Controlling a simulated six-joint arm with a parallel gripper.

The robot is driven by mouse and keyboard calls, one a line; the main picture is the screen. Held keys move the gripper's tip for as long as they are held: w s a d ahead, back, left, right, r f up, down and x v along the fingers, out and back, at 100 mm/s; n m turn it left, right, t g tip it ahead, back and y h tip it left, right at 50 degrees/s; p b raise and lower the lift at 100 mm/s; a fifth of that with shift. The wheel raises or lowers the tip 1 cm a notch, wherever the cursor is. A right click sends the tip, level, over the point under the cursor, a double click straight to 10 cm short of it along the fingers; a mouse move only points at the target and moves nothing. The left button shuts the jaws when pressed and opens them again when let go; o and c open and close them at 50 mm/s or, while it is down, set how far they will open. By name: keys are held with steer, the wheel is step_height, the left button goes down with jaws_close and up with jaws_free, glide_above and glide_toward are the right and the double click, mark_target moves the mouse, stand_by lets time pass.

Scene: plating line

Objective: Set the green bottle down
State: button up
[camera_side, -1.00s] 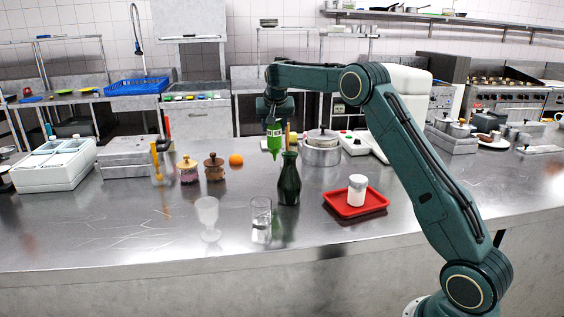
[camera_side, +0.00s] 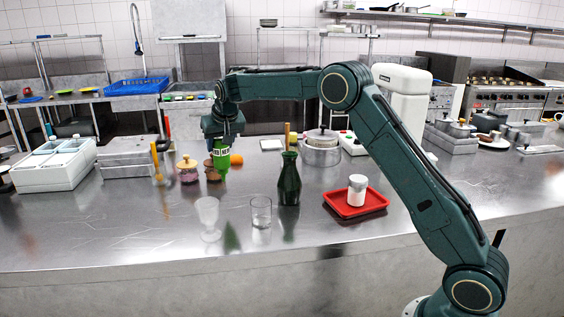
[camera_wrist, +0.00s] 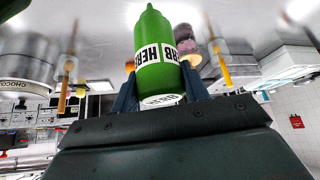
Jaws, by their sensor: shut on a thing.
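The bright green squeeze bottle (camera_side: 221,160) hangs below my gripper (camera_side: 221,145) in the side view, nozzle end down, above the steel counter (camera_side: 120,225). My gripper is shut on it. In the wrist view the bottle (camera_wrist: 155,50) shows a white HERB label, its base toward my gripper (camera_wrist: 160,88) and its nozzle pointing away. A finger stands on each side of it. A gap between the nozzle and the counter cannot be judged exactly. A separate dark green bottle (camera_side: 289,182) stands upright to the right.
A brown jar (camera_side: 210,172) is partly hidden behind the held bottle, with a pink jar (camera_side: 187,173) to its left and an orange (camera_side: 236,160) to its right. A goblet (camera_side: 208,212) and a glass (camera_side: 261,212) stand nearer. A red tray (camera_side: 340,208) holds a white shaker (camera_side: 357,188).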

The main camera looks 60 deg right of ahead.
mark_target(223, 163)
steer(key=shift+f, duration=3.75)
steer(key=o, duration=0.7)
steer(key=shift+f, duration=0.1)
steer(key=shift+o, duration=0.2)
steer(key=shift+s+r, duration=0.2)
steer(key=shift+r, duration=0.4)
steer(key=v, duration=0.9)
steer(key=shift+a+r, duration=0.1)
steer(key=shift+r, duration=0.1)
steer(key=shift+v, duration=0.9)
steer(key=shift+s, duration=0.2)
